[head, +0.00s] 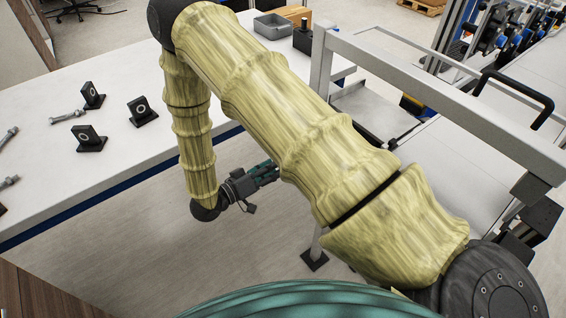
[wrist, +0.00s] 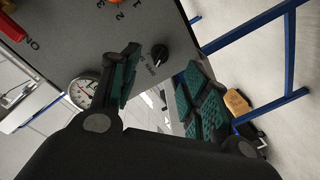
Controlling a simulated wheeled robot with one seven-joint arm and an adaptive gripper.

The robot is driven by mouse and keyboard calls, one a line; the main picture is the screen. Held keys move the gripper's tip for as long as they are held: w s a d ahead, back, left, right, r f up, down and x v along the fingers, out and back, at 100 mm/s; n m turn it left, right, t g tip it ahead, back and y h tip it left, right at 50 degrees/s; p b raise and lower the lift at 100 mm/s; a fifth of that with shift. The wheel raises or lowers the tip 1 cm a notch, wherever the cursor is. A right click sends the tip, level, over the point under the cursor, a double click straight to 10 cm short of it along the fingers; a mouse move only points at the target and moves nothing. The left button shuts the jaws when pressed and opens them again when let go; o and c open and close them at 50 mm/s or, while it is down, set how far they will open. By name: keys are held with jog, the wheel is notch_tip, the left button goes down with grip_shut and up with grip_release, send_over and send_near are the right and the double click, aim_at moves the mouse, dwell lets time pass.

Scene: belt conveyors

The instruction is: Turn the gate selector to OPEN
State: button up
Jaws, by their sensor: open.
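My gripper (wrist: 163,63) is open, one green-padded finger on each side of the knob in the picture. I cannot tell how far the fingertips are from the panel; nothing is between them. In the head view, my gripper (head: 266,174) shows below the white table's edge, partly behind my arm. The selector is not visible in the head view.
The panel also carries a round gauge (wrist: 82,92), an orange knob (wrist: 108,3) by the numbers, and a red handle (wrist: 12,17) near ON. Blue frame bars (wrist: 290,50) stand right. In the head view, a white table (head: 100,170) holds black brackets, and a grey rail (head: 430,95) lies right.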

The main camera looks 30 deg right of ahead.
jog(key=a, duration=0.5)
jog(key=shift+s+a+r, duration=0.2)
jog(key=shift+s+a, duration=0.1)
jog(key=shift+a, duration=0.1)
jog(key=shift+d+f, duration=0.1)
jog(key=s+d+f+n+t+y, duration=0.1)
jog(key=s+f+n+t+y, duration=0.15)
jog(key=f+y, duration=0.4)
jog(key=s+d+f+n+t+y, duration=0.2)
jog(key=s+f+n+y, duration=0.15)
jog(key=f, duration=0.55)
jog(key=s+a+f+g+y, duration=0.1)
jog(key=s+g+y, duration=0.1)
jog(key=s, duration=0.5)
jog(key=s+a+f+n+g+y, duration=0.1)
jog(key=s+a+g+y, duration=0.1)
jog(key=s, duration=0.5)
jog(key=s+a+f+g+y, duration=0.1)
jog(key=s+f+g+y, duration=0.1)
jog(key=s, duration=0.5)
jog(key=shift+s+a+n+y+p, duration=0.3)
jog(key=shift+a+n+y, duration=0.1)
jog(key=shift+y, duration=0.4)
